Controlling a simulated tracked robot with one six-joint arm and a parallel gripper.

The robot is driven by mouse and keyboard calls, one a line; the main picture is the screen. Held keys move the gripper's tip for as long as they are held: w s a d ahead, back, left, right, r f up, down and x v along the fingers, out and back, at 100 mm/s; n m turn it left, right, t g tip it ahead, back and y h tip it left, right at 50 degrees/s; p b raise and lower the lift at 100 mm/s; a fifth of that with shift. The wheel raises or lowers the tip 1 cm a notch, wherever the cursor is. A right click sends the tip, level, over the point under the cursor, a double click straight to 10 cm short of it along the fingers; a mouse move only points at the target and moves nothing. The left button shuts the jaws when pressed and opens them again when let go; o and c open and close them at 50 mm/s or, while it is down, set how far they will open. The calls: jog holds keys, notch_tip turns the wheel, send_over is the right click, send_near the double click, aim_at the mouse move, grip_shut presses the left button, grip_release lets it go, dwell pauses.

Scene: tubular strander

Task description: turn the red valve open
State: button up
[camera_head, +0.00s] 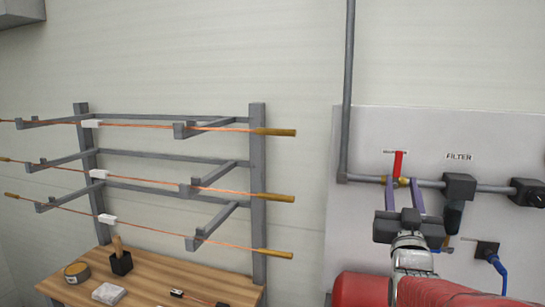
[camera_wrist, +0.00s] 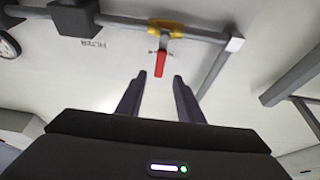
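The red valve handle (camera_head: 399,163) stands upright, crosswise to the horizontal grey pipe, above its brass valve body (camera_head: 392,181). In the wrist view, which is upside down, the red handle (camera_wrist: 160,63) hangs down from the brass body (camera_wrist: 166,27). My gripper (camera_head: 403,186) is in front of the panel with its fingers near the valve body. In the wrist view my gripper (camera_wrist: 159,78) is open and empty, and the handle's free end appears between its fingertips. I cannot tell how much depth lies between them. No contact shows.
The pipe (camera_head: 430,183) runs right to a dark filter housing (camera_head: 459,187) and a gauge (camera_head: 528,192). A blue cable (camera_head: 497,263) hangs from a socket at lower right. A rack (camera_head: 258,190) with copper rods and a wooden table (camera_head: 150,280) stand left.

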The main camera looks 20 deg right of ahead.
aim_at(397, 163)
jog(key=x, duration=1)
jog(key=shift+s, duration=0.1)
jog(key=shift+f, duration=0.1)
grip_shut()
dwell(0.4)
